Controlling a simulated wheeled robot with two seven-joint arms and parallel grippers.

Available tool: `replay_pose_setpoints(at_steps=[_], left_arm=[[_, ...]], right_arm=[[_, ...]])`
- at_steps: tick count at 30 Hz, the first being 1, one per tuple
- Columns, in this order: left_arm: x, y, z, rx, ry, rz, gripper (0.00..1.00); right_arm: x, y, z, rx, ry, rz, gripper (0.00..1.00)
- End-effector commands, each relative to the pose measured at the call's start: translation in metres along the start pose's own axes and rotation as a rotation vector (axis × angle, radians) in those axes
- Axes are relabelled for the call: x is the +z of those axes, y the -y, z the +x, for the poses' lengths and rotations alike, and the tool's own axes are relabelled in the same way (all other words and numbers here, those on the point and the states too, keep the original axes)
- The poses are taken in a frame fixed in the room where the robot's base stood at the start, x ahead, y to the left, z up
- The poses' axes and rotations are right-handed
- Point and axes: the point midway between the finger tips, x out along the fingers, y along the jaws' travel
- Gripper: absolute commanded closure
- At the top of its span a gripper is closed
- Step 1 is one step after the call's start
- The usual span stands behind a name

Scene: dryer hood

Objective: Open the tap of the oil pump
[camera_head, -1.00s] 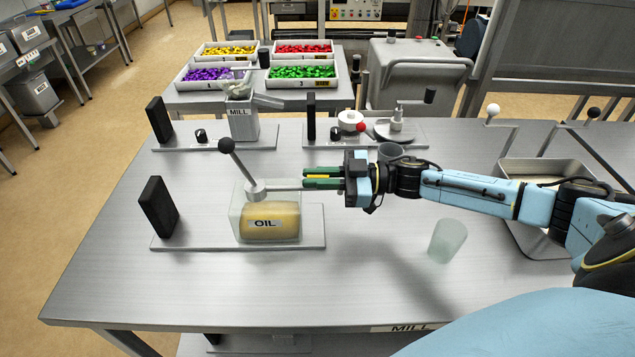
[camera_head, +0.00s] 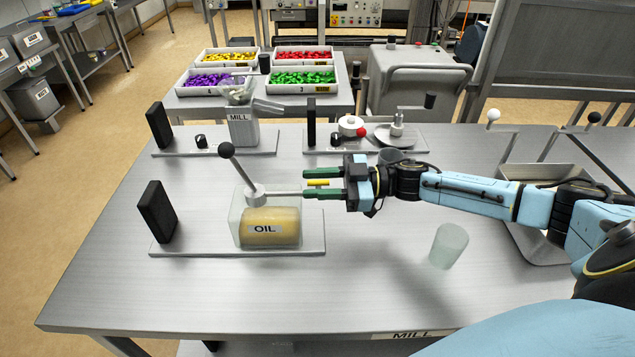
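The oil pump stands on a metal base plate on the table. Its clear tank (camera_head: 268,232) is labelled OIL and holds yellow oil. A black-knobbed lever (camera_head: 238,170) tilts up to the left from its top, and a thin grey spout (camera_head: 285,193) runs right. My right gripper (camera_head: 312,183) is at the spout's end, its green fingers spread one above the other. A small yellow bar (camera_head: 318,183), perhaps the tap, shows between them with gaps on both sides. The lower finger overlaps the spout tip, so contact cannot be told. My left gripper is out of view.
A frosted cup (camera_head: 448,246) stands on the table below my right arm. A black upright block (camera_head: 157,211) is left of the tank. A mill (camera_head: 243,130) and a dish device (camera_head: 395,135) stand behind. A metal tray (camera_head: 540,245) is at right. The front table is clear.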

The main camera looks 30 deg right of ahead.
Motion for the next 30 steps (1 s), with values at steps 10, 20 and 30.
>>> replay_pose_setpoints(at_steps=[10,20,30], left_arm=[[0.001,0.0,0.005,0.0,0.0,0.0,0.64],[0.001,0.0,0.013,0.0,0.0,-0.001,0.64],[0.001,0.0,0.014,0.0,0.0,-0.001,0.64]], right_arm=[[0.002,0.0,-0.031,0.001,0.006,0.001,0.66],[0.002,0.0,-0.104,0.001,0.007,0.002,0.66],[0.0,0.0,-0.134,0.0,0.0,-0.001,0.66]])
